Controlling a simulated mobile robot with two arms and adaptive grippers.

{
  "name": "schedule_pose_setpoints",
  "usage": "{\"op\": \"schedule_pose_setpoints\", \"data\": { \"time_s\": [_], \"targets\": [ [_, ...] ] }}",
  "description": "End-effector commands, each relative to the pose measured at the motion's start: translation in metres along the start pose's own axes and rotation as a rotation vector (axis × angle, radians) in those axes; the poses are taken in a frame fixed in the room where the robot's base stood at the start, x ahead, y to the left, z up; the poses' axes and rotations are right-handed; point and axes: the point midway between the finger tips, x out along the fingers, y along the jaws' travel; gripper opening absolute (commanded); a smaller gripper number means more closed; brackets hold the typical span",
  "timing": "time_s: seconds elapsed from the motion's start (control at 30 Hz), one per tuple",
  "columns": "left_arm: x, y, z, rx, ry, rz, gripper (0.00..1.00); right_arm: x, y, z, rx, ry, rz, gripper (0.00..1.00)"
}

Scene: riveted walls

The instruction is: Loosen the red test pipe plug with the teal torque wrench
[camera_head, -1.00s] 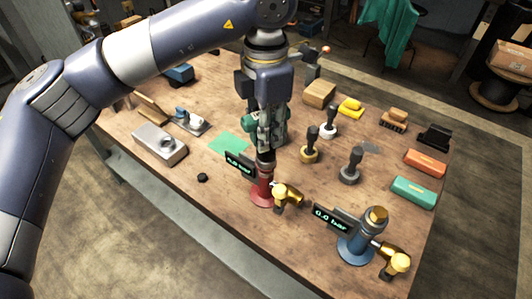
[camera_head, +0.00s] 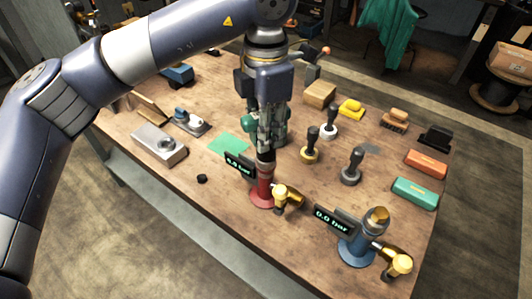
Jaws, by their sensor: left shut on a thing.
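The red test pipe (camera_head: 263,190) stands upright on the workbench, with a brass valve (camera_head: 288,197) at its side and a small pressure display (camera_head: 240,165) whose reading is too small to read surely. My left gripper (camera_head: 267,140) points down right above the pipe. It is shut on the teal torque wrench (camera_head: 250,124), of which teal parts show around the fingers. A dark lower end (camera_head: 265,157) meets the top of the red pipe. The plug itself is hidden there. My right gripper is not in view.
A blue test pipe (camera_head: 357,246) with a display reading 0.0 bar stands at the front right. Several dark-handled tools (camera_head: 352,166) stand right of the gripper. A grey metal box (camera_head: 159,144) and a black cap (camera_head: 202,179) lie to the left. A green mat (camera_head: 229,145) lies flat.

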Motion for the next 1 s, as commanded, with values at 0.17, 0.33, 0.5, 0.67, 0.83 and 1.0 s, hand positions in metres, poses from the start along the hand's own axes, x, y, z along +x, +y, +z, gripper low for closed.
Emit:
{"op": "schedule_pose_setpoints", "data": {
  "time_s": [0.17, 0.33, 0.5, 0.67, 0.83, 1.0],
  "targets": [
    [0.0, 0.0, 0.0, 0.0, 0.0, 0.0, 0.0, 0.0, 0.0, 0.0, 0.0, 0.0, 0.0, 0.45],
    [-0.002, 0.0, 0.0, 0.0, 0.0, 0.0, 0.0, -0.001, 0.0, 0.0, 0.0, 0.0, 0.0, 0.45],
    [-0.007, 0.0, 0.0, 0.0, -0.001, 0.001, 0.0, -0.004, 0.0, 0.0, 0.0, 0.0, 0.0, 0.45],
    [-0.012, 0.0, 0.0, 0.0, -0.001, 0.001, 0.0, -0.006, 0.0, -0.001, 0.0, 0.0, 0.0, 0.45],
    [-0.017, 0.0, 0.0, 0.0, -0.001, 0.001, 0.0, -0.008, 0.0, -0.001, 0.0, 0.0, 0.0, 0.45],
    [-0.022, 0.0, 0.0, 0.0, -0.001, 0.001, 0.0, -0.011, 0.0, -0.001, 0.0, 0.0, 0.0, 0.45]
  ]
}}
